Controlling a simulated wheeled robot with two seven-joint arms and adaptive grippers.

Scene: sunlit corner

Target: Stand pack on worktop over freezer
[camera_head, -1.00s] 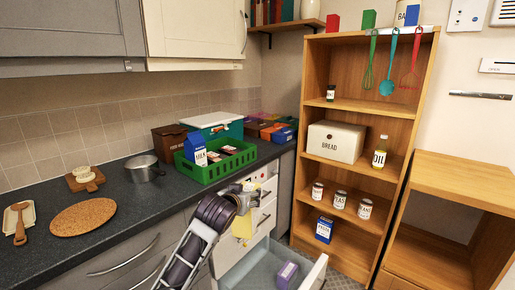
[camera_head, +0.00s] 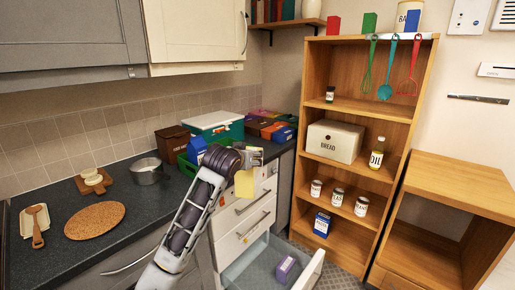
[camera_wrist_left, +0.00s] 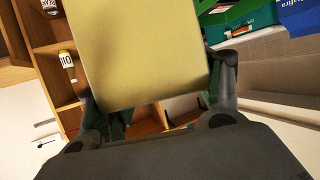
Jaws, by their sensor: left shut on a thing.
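My left gripper (camera_head: 247,164) is shut on a yellow pack (camera_head: 244,184), which hangs below it in front of the white drawer unit. In the left wrist view the pack (camera_wrist_left: 140,45) fills the top middle between the fingers. The dark worktop (camera_head: 142,207) runs along the wall behind my arm. The white unit under its right end, seemingly the freezer (camera_head: 228,249), has its bottom drawer (camera_head: 246,262) pulled open. A purple pack (camera_head: 286,268) lies in that drawer. My right gripper is not in view.
A green crate (camera_head: 185,168), partly hidden by my arm, holds a blue milk carton (camera_head: 196,149). A green-and-white box (camera_head: 217,124) and colored tubs (camera_head: 270,129) crowd the worktop's far end. A pot (camera_head: 147,172) and cork mat (camera_head: 95,220) are at left. A wooden shelf (camera_head: 347,94) stands right.

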